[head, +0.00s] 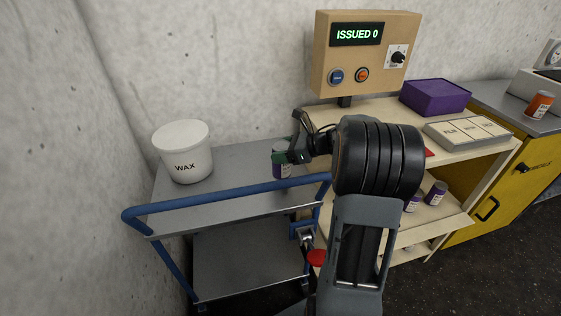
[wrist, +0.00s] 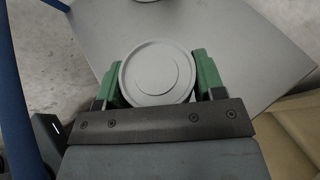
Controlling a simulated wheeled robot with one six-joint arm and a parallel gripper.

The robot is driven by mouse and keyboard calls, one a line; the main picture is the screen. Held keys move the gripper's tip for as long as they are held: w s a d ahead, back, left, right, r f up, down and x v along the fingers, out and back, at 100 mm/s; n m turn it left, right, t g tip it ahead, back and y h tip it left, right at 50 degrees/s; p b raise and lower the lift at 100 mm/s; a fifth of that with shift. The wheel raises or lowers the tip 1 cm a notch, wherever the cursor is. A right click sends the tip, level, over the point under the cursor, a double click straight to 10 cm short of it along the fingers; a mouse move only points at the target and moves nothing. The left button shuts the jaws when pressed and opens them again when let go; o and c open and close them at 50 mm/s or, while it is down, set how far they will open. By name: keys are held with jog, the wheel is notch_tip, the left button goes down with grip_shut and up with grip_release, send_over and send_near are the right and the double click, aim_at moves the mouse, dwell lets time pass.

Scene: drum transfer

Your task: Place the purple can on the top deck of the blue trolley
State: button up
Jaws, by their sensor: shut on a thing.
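My gripper (head: 284,157) is shut on a purple can (head: 281,172) with a pale label, over the right part of the blue trolley's top deck (head: 228,206). In the wrist view the grey round lid of the can (wrist: 157,73) sits between the green fingertips of my gripper (wrist: 157,82), with the grey deck (wrist: 225,35) beyond it. The can looks upright. I cannot tell whether its base touches the deck. The trolley has a blue handle rail (head: 235,196) along its near side.
A white WAX tub (head: 183,152) stands at the deck's back left. A wooden bench with a dispenser panel (head: 362,55) and a purple box (head: 435,97) stands to the right. More purple cans (head: 436,193) sit on its lower shelf. The deck's middle is clear.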

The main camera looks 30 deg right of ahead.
jog(key=shift+f, duration=1.8)
jog(key=shift+f+b, duration=0.2)
jog(key=shift+b, duration=0.25)
jog(key=o, duration=1.1)
jog(key=shift+o, duration=0.2)
jog(key=shift+r+p, duration=0.2)
jog(key=shift+p, duration=0.1)
jog(key=shift+s+d+r, duration=0.1)
jog(key=shift+s+d, duration=0.05)
jog(key=shift+d, duration=0.05)
jog(key=v, duration=1.1)
jog(key=shift+s+d, duration=0.15)
jog(key=shift+d, duration=0.1)
